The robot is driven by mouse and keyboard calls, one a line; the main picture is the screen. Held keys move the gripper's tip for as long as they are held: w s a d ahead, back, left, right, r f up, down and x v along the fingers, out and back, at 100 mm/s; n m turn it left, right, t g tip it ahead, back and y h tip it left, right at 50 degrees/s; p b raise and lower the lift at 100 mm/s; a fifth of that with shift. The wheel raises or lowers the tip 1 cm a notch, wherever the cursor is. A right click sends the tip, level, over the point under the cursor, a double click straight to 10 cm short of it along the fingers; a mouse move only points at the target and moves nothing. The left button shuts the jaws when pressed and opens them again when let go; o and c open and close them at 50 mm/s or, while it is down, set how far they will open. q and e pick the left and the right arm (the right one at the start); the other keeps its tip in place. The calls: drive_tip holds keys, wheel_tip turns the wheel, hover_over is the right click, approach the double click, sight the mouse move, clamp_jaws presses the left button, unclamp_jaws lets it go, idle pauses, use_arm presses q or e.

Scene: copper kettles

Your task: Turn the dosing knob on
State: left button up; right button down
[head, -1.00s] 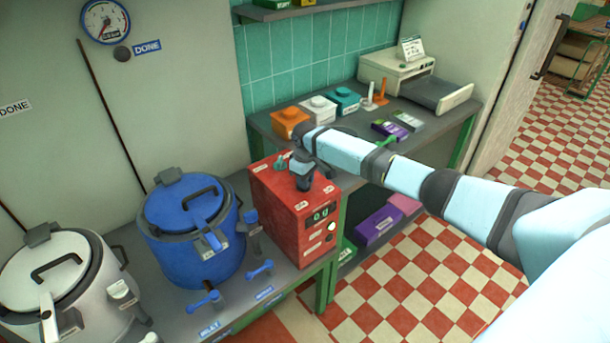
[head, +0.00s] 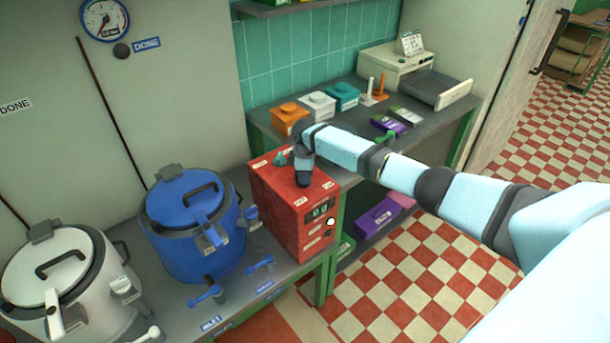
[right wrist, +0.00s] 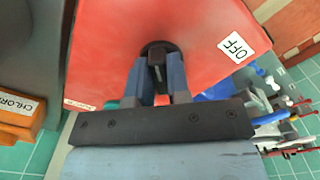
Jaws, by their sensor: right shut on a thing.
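The red dosing box (head: 295,215) stands on the counter to the right of the blue kettle, with a small lit display (head: 320,210) on its front. My right gripper (head: 303,181) points down onto the top of the box. In the right wrist view its two fingers (right wrist: 159,78) are closed around the dark dosing knob (right wrist: 158,52), which has a pale mark on it. An OFF label (right wrist: 238,47) lies to the right of the knob on the red top. In the head view the gripper hides the knob. My left gripper is not in view.
A teal knob (head: 280,158) sits on the box just left of the gripper. The blue kettle (head: 192,240) and white kettle (head: 75,285) stand to the left. Orange (head: 290,118), white and teal containers stand on the bench behind. Tiled floor is free at the right.

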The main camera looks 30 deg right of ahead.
drive_tip(key=c, duration=1.1)
unclamp_jaws()
drive_tip(key=shift+r, duration=0.1)
wheel_tip(320, 180, up, 14)
drive_tip(key=shift+f+b, duration=0.15)
drive_tip(key=shift+b, duration=0.45)
drive_tip(key=shift+a+f, duration=0.1)
